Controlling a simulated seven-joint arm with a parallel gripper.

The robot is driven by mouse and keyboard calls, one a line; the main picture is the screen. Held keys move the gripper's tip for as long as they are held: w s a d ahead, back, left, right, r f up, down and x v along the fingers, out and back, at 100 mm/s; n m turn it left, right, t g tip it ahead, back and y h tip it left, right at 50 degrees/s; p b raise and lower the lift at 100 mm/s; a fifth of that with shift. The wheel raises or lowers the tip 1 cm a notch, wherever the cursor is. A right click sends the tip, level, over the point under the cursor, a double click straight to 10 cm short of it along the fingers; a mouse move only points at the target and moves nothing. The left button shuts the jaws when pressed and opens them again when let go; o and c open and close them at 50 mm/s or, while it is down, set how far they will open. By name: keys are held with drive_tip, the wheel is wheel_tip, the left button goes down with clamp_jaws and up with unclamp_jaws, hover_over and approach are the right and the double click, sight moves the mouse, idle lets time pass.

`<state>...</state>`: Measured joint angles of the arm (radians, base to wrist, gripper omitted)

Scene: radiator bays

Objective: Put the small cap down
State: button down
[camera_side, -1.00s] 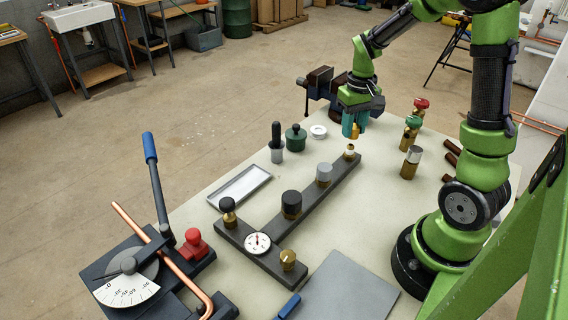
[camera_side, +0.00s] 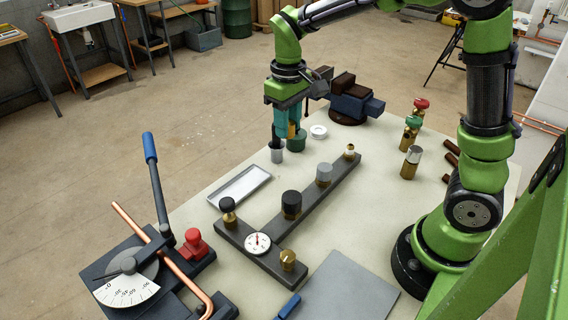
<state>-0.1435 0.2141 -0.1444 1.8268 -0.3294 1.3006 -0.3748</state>
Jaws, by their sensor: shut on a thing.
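My gripper (camera_side: 290,132) has teal fingers and is shut on a small brass cap (camera_side: 291,130). It holds the cap in the air. In the picture the fingers overlap the green pot (camera_side: 297,144) and the dark handle in the grey cup (camera_side: 277,154); I cannot tell the exact height or gap. A bare brass fitting (camera_side: 349,151) stands at the far end of the dark manifold bar (camera_side: 336,177). A shallow light grey tray (camera_side: 264,180) lies on the table to the left of the bar; it looks empty.
A white ring (camera_side: 318,131) lies right of the green pot. A vise (camera_side: 352,104) stands behind. Several brass valves, one with a grey top (camera_side: 411,162), stand at right. Black and grey knobs rise from the bar. A pipe bender (camera_side: 128,268) is at front left.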

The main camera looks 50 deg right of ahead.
drive_tip(key=w+a+f+m, duration=0.2)
drive_tip(key=w+f+m, duration=0.15)
drive_tip(key=w, duration=0.35)
drive_tip(key=m, duration=0.2)
hover_over(256, 175)
wheel_tip(256, 175, down, 11)
drive_tip(key=shift+r, duration=0.1)
drive_tip(key=shift+f, duration=0.6)
drive_tip(key=c, duration=0.8)
unclamp_jaws()
